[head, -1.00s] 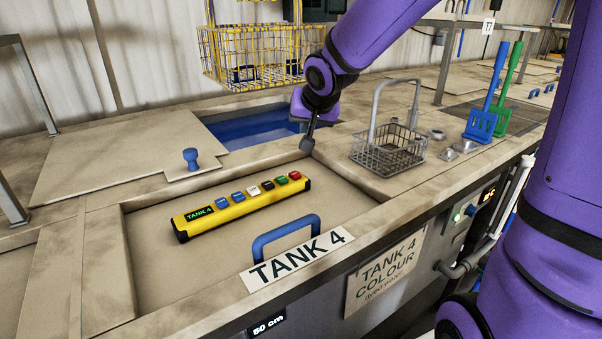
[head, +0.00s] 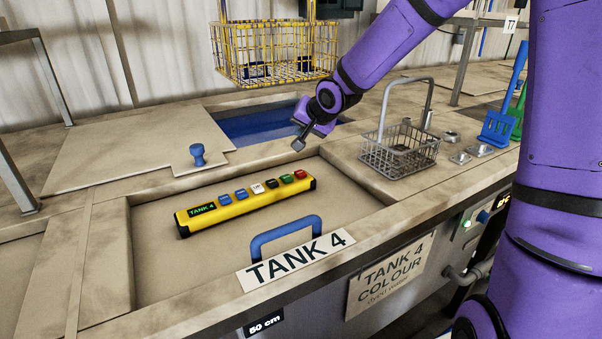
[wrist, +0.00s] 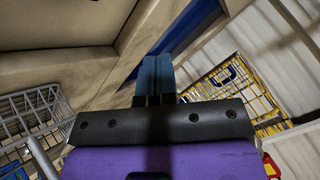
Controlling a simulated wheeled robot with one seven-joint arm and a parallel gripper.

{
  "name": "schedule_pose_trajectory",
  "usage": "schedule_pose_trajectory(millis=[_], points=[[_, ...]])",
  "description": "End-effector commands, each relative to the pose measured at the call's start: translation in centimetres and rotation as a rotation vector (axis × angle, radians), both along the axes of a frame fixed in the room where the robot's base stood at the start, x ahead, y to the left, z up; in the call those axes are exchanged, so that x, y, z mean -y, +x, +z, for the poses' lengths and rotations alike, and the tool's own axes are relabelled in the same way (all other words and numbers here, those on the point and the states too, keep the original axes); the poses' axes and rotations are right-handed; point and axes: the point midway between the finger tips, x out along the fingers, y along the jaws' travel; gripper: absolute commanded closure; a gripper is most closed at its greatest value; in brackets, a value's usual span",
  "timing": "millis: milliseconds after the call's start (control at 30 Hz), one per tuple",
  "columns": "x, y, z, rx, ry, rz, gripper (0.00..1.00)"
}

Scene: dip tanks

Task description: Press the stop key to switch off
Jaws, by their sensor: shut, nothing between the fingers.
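A yellow control box (head: 246,210) marked TANK 4 lies on the recessed tan lid in the head view. Its row of keys has two blue ones, a white (head: 257,188), a black (head: 271,183), a green (head: 286,178) and a red key (head: 300,174) at the right end. Key lettering is too small to read, so I cannot tell by words which is stop. My gripper (head: 299,146) is shut and empty, above and behind the box's right end, apart from it. In the wrist view its closed fingers (wrist: 155,72) show; the box is not seen there.
A blue lid handle (head: 285,232) stands in front of the box. A wire basket (head: 398,155) with a tall handle stands to the right. A yellow wire basket (head: 270,55) hangs behind over the open blue tank (head: 250,125). A blue knob (head: 197,155) is at left.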

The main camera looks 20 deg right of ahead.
Motion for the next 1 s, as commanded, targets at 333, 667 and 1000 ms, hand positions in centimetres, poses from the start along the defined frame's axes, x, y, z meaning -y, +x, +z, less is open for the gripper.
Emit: schedule_pose_trajectory(millis=[333,667,1000], points=[[-0.1,0.0,-1.6,-0.003,0.002,0.003,1.0],[-0.2,0.0,-5.0,-0.004,0.001,0.003,1.0],[-0.1,0.0,-8.2,-0.003,0.0,0.001,1.0]])
